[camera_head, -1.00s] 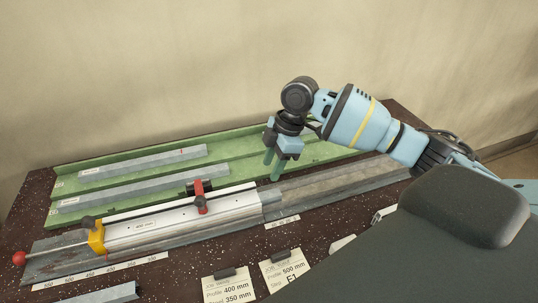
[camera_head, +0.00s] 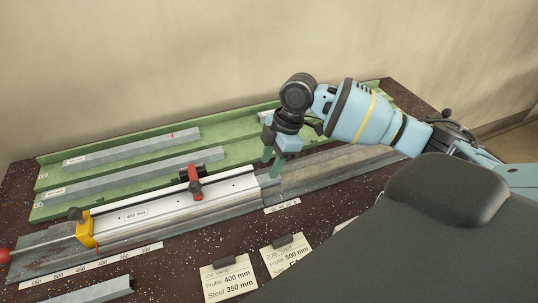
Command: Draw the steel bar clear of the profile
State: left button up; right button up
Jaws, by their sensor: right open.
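The white aluminium profile (camera_head: 150,212), labelled 400 mm, lies in a grey channel on the bench. A short grey end (camera_head: 269,182), apparently of the steel bar, shows at the profile's right end; the rest is hidden inside. My right gripper (camera_head: 273,168) is open and empty, fingers pointing down by the grey end. I cannot tell whether it touches it. My left gripper is not in view.
A green rack (camera_head: 225,153) behind holds a 350 mm-style grey bar (camera_head: 140,184) and another bar (camera_head: 130,148). Job cards (camera_head: 228,278) stand in front. A scale strip (camera_head: 90,265) lies before the channel. The channel (camera_head: 335,166) is empty to the right.

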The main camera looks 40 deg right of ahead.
jog(key=shift+f, duration=1.75)
jog(key=c, duration=0.8)
jog(key=shift+o, duration=0.2)
jog(key=shift+d, duration=0.1)
